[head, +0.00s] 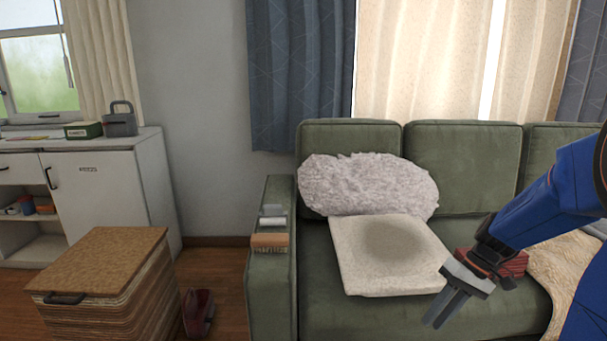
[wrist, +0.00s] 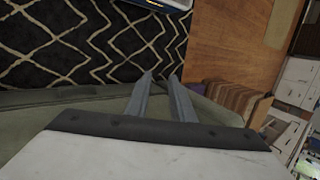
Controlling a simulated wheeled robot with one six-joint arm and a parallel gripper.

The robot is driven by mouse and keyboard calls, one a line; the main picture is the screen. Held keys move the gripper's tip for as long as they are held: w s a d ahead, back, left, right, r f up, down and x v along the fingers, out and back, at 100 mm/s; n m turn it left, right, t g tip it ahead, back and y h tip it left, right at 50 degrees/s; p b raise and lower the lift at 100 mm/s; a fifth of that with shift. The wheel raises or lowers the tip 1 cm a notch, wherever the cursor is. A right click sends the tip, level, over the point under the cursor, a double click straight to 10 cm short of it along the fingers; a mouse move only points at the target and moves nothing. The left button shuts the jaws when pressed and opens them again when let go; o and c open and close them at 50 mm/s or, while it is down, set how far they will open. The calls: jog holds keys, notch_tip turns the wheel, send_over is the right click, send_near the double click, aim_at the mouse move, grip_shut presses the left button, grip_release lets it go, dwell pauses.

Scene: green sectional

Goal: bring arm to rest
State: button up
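My blue arm reaches in from the right in the head view. My gripper (head: 443,308) points down and to the left over the front of the green sofa seat (head: 375,315). In the wrist view my gripper (wrist: 161,75) shows two grey fingers with a gap between them and nothing held. A dark red object (head: 514,264) lies behind my gripper, partly hidden by it; I cannot tell what it is.
A fluffy pillow (head: 368,185) and a cream cushion (head: 385,252) are on the sofa. Small items, including a brush (head: 270,241), lie on its armrest. A lidded basket (head: 100,265) stands left. A patterned rug (wrist: 60,45) shows in the wrist view.

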jog(key=s+a+r+t+h, duration=0.2)
jog(key=s+r, duration=0.3)
jog(key=s, duration=0.3)
jog(key=s+a+r+t+h, duration=0.2)
jog(key=s+r+t+h, duration=0.2)
jog(key=s, duration=0.5)
jog(key=shift+s+a+r+m+t, duration=0.2)
jog(key=shift+r+m+t, duration=0.1)
jog(key=shift+r, duration=0.45)
